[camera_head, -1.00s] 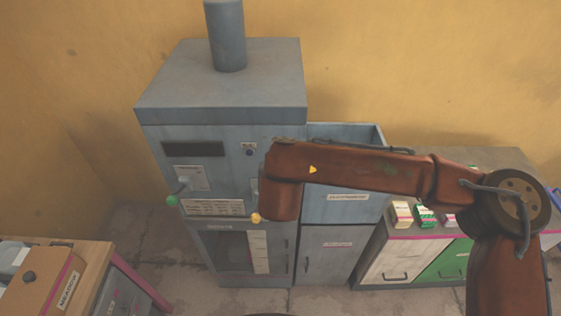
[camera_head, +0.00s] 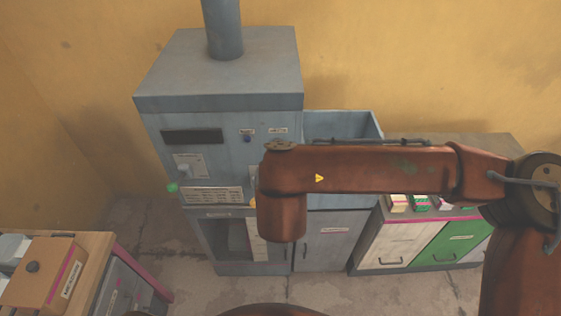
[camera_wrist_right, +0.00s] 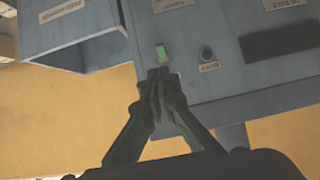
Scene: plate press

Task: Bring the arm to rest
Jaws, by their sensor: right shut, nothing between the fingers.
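My right arm (camera_head: 365,170) comes in from the right in the head view and stretches across the front of a grey-blue press (camera_head: 220,101). Its wrist end (camera_head: 283,215) hangs down before the press front and hides part of it. The right gripper is hidden there. In the right wrist view, which looks upside down, the right gripper (camera_wrist_right: 160,76) has its fingers together and empty. Its tips appear close to a small green part (camera_wrist_right: 162,52) on the panel, beside a blue button (camera_wrist_right: 207,53). I cannot tell whether they touch. The left gripper is not in view.
A grey open-topped bin (camera_head: 350,122) stands right of the press. Beyond it is a low cabinet (camera_head: 400,246) with small boxes on top. A wooden table (camera_head: 97,246) with a brown box (camera_head: 45,275) stands at the left. Some floor between is clear.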

